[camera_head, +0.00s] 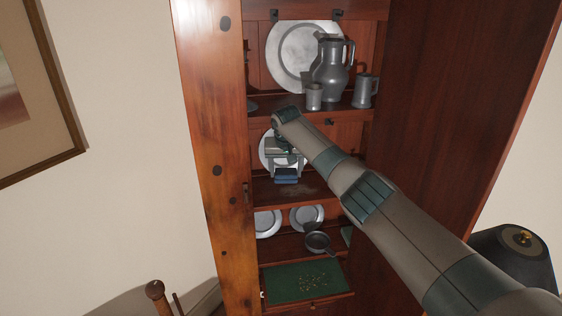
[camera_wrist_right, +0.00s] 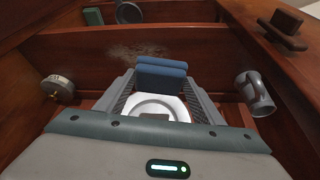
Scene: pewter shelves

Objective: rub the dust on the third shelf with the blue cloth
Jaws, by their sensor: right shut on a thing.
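The blue cloth (camera_head: 286,175) is a small folded pad held between the fingers of my right gripper (camera_head: 285,168), in front of a shelf of the cabinet. In the right wrist view the cloth (camera_wrist_right: 161,76) sits between the two grey fingers of the gripper (camera_wrist_right: 160,88). The dust (camera_wrist_right: 139,50) is a pale speckled patch on the brown shelf board, just beyond the cloth. It shows faintly in the head view (camera_head: 291,191), just below the cloth. I cannot tell whether the cloth touches the board. My left gripper is out of view.
The shelf above holds a large plate (camera_head: 293,50), a pewter pitcher (camera_head: 331,68) and mugs. A plate stands behind my gripper. Below are plates (camera_head: 306,218), a small pan (camera_head: 317,241) and a green panel (camera_head: 290,285). The cabinet's left post (camera_head: 215,130) borders the opening.

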